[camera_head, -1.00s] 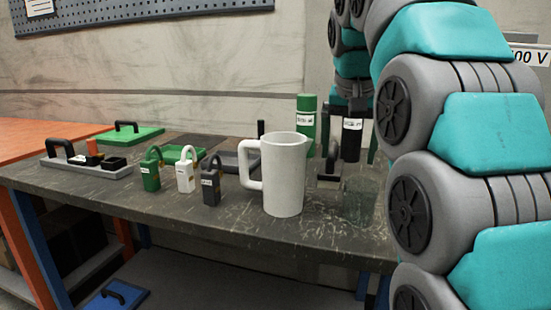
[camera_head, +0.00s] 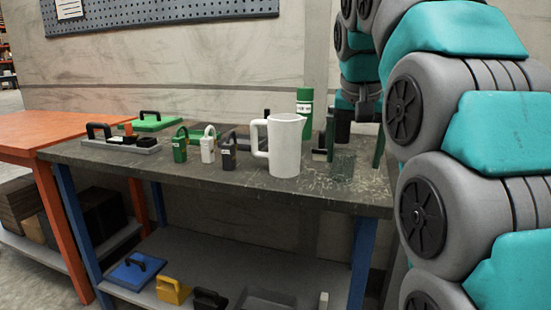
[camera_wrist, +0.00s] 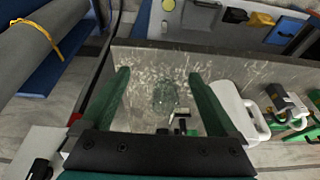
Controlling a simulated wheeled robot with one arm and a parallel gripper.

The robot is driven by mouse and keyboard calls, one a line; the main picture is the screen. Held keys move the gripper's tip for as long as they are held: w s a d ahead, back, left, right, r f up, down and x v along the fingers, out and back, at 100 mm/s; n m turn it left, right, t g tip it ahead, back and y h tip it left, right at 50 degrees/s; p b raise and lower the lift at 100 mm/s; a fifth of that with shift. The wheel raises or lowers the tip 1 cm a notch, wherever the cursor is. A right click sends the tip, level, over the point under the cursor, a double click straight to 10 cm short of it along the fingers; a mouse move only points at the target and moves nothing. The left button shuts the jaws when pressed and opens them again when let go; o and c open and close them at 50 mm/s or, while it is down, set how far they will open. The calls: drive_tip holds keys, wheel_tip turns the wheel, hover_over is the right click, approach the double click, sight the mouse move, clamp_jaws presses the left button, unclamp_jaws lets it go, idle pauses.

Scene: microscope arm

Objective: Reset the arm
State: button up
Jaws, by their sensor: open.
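My gripper (camera_head: 354,162) is open over the right end of the dark workbench (camera_head: 260,190), its two green fingers pointing down. In the wrist view my gripper (camera_wrist: 158,74) shows its fingers wide apart with nothing held between them. A clear glass vessel (camera_head: 342,167) stands on the bench near the fingers. It also shows in the wrist view (camera_wrist: 165,97), below the gap between the fingers. A white jug (camera_head: 285,150) stands to the left of the gripper, and in the wrist view the jug (camera_wrist: 236,108) lies right of the right finger. No microscope can be made out.
Green, white and grey padlocks (camera_head: 208,150) stand left of the jug.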

drive_tip(key=s+f+n+g+y, duration=0.1)
drive_tip(key=s+f+n+g, duration=0.2)
drive_tip(key=s+f, duration=2.9)
drive_tip(key=shift+d+n+g, duration=0.15)
drive_tip(key=shift+n+g, duration=0.15)
drive_tip(key=shift+g, duration=0.9)
drive_tip(key=shift+s, duration=0.1)
